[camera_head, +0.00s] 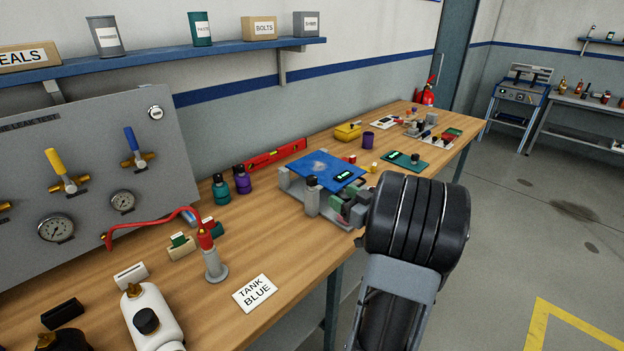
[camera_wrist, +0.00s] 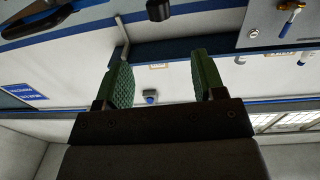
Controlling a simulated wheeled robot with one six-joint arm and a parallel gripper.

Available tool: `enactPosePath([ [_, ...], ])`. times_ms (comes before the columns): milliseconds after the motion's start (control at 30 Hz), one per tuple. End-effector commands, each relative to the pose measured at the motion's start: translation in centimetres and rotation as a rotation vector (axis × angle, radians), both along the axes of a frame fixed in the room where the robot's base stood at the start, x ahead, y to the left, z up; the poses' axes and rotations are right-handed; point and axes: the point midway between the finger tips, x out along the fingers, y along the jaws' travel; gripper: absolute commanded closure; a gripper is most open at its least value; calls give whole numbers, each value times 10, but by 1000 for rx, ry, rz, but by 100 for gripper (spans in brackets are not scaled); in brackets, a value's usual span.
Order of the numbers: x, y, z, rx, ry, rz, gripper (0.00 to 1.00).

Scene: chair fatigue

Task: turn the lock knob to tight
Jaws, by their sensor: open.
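The fixture (camera_head: 300,195) on the wooden bench has a blue plate on top with a small green-lit display. A grey post with a dark cap (camera_head: 312,182) stands at its front. I cannot tell for sure which part is the lock knob, nor its setting. My gripper (camera_head: 350,207) is at the fixture's right front, largely hidden behind my dark wrist. In the wrist view, which looks upside down, my gripper (camera_wrist: 161,82) is open with two green ridged pads apart and nothing held between them. A dark rounded piece (camera_wrist: 158,10) shows at the top edge.
A green board with a black knob (camera_head: 413,157) lies right of the fixture. Teal and purple bottles (camera_head: 232,184) and a red level (camera_head: 275,154) are behind. A valve panel (camera_head: 90,170) stands left. A TANK BLUE card (camera_head: 254,292) lies in front. The floor at right is open.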

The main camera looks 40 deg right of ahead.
Motion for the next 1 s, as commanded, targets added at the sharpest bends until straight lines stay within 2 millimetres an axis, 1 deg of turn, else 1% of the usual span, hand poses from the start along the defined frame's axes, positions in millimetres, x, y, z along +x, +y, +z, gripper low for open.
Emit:
enactPosePath([
  [167, 30, 5, 0, 3, 2, 5, 37],
  [400, 76, 11, 0, 0, 2, 4, 37],
  [600, 106, 14, 0, 1, 3, 1, 37],
  [800, 123, 16, 0, 1, 3, 0, 37],
  [1000, 129, 17, 0, -1, 3, -1, 37],
])
